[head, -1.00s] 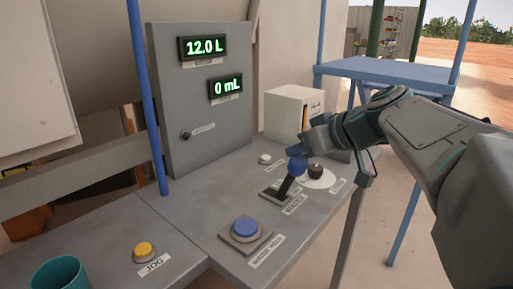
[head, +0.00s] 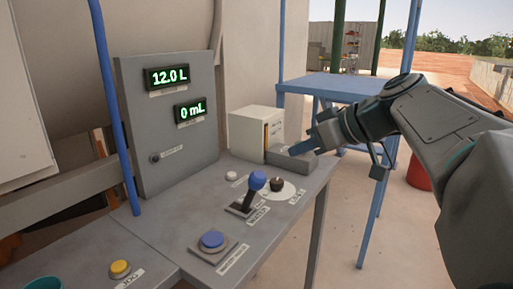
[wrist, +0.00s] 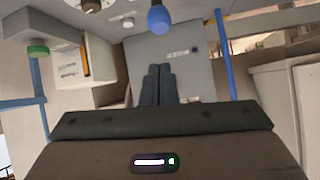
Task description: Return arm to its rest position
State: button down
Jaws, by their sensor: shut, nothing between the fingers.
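My gripper (head: 302,148) is at the right end of the arm's reach over the grey console (head: 185,232), above and to the right of the blue-knobbed lever (head: 257,180). It is apart from the lever and holds nothing. In the wrist view its two fingers (wrist: 158,85) are together, with the lever's blue knob (wrist: 160,19) beyond their tips. My arm comes in from the right side of the head view, bent at the elbow.
The panel shows 12.0 L (head: 168,77) and 0 mL (head: 190,110). A blue button (head: 213,240), a yellow button (head: 120,269) and a black knob (head: 277,184) sit on the console. A white box (head: 255,133) stands behind. Blue posts (head: 115,110) and a blue table (head: 335,87) stand nearby.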

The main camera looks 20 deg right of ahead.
dwell(0.3)
jog(key=s+a+f+m+g+h+p, duration=0.2)
jog(key=s+a+p, duration=0.3)
jog(key=p, duration=0.5)
jog(key=s+a+f+m+g+h+p, duration=0.2)
jog(key=s+a+f+g+h+p, duration=0.1)
jog(key=a+p, duration=0.5)
jog(key=shift+s+a+f+m+g+h+p, duration=0.35)
jog(key=shift+s+f+g+p, duration=0.2)
jog(key=shift+s+g+p, duration=0.4)
jog(key=shift+s+d, duration=0.1)
jog(key=shift+s, duration=0.15)
